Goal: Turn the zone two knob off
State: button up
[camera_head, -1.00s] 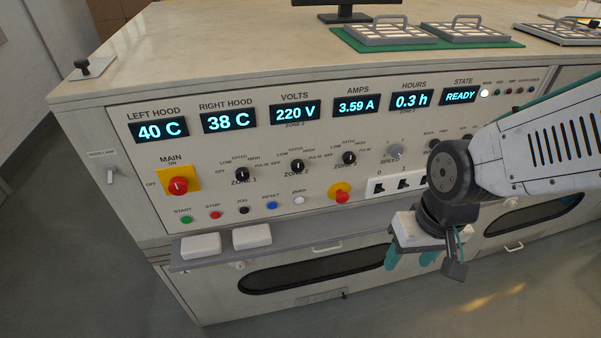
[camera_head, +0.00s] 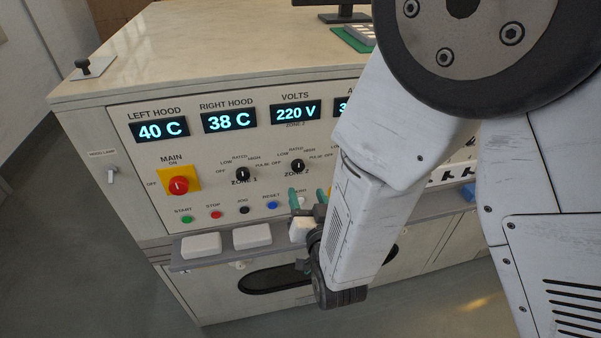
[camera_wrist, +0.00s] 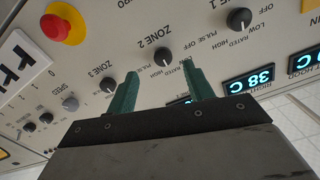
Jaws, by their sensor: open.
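The zone two knob (camera_head: 297,166) is a small black dial with a white mark, under the volts display, with ZONE 2 printed below it. In the wrist view the zone two knob (camera_wrist: 162,55) shows beyond and between my fingertips. My gripper (camera_head: 305,194) has teal fingers pointing up at the panel, just below the knob and apart from it. The wrist view shows my gripper (camera_wrist: 160,70) open and empty. The knob's exact pointer setting is too small to read surely.
The zone one knob (camera_head: 242,174) is left of it; the zone three knob (camera_wrist: 107,84) shows in the wrist view. A red main switch (camera_head: 178,186) and several push buttons lie left and below. A ledge with white blocks (camera_head: 252,236) juts out under the panel.

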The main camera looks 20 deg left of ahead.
aim_at(299, 169)
jog(key=x, duration=0.5)
jog(key=r+x, duration=0.1)
jog(key=x, duration=0.1)
jog(key=shift+w+a, duration=0.15)
jog(key=shift+w, duration=0.25)
jog(key=c, duration=1)
